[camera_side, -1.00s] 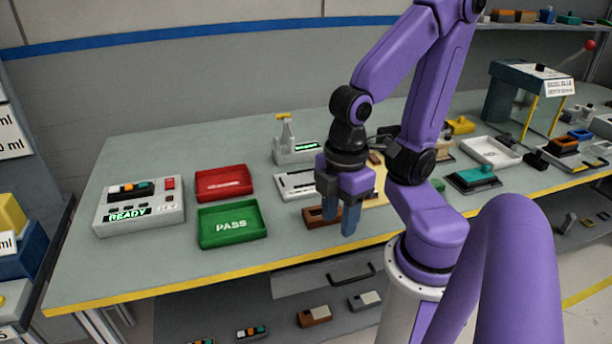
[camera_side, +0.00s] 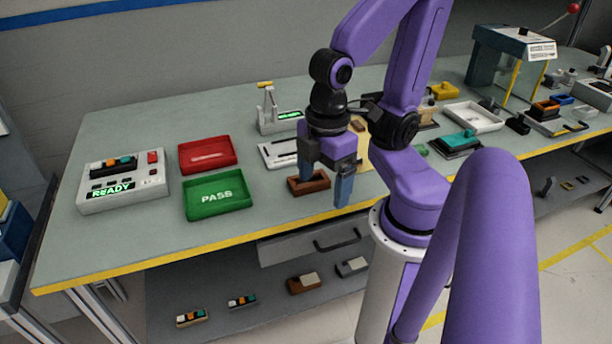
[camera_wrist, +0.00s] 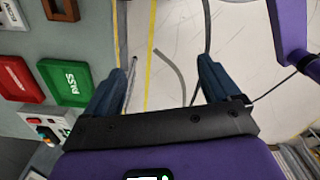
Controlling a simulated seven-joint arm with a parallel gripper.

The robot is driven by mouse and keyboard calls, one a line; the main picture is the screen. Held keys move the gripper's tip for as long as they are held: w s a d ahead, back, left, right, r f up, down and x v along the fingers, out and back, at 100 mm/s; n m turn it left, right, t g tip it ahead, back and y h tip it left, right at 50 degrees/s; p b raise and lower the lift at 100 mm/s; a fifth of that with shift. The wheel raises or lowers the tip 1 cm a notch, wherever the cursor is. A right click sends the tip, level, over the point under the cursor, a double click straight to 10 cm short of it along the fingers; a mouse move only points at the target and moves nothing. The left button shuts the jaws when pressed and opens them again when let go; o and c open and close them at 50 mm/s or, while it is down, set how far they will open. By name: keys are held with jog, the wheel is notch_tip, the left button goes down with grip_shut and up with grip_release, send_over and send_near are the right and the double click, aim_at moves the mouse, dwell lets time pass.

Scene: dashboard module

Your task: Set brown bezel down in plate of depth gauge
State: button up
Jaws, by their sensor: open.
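The brown bezel (camera_side: 308,184) lies on the bench near its yellow front edge, partly behind my gripper in the side view. It also shows at the top left of the wrist view (camera_wrist: 60,9), as a brown frame with a dark opening, outside my fingers. My gripper (camera_side: 324,179) is open and empty, fingers down, beside the bezel. In the wrist view the gap between my fingers (camera_wrist: 162,85) holds only the bench edge and floor. The depth gauge (camera_side: 270,112), with a yellow top and lit green display, stands farther back. Its plate I cannot make out clearly.
A white slotted tray (camera_side: 270,154) lies between bezel and gauge. A red tray (camera_side: 208,155), green PASS tray (camera_side: 219,195) and READY box (camera_side: 122,184) stand to the left. A teal-topped block (camera_side: 460,140) and white tray (camera_side: 472,117) are right of my arm.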

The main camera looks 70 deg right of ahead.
jog(key=w+d+m+h, duration=0.1)
jog(key=w+d, duration=0.2)
jog(key=w, duration=0.6)
jog(key=w+d+m+h, duration=0.1)
jog(key=w+d, duration=0.2)
jog(key=w, duration=0.7)
jog(key=shift+s+d+m+g, duration=0.8)
jog(key=shift+s+d+g, duration=0.4)
jog(key=shift+s+d, duration=1.75)
jog(key=shift+h, duration=0.3)
jog(key=x, duration=0.7)
jog(key=d+x, duration=0.1)
jog(key=x, duration=0.3)
jog(key=shift+w+d+f, duration=0.1)
jog(key=shift+w+d, duration=0.05)
jog(key=shift+w, duration=0.25)
jog(key=shift+d+x, duration=0.15)
jog(key=shift+x, duration=0.75)
jog(key=shift+d+x, duration=0.1)
jog(key=shift+x, duration=1.6)
jog(key=shift+s, duration=0.15)
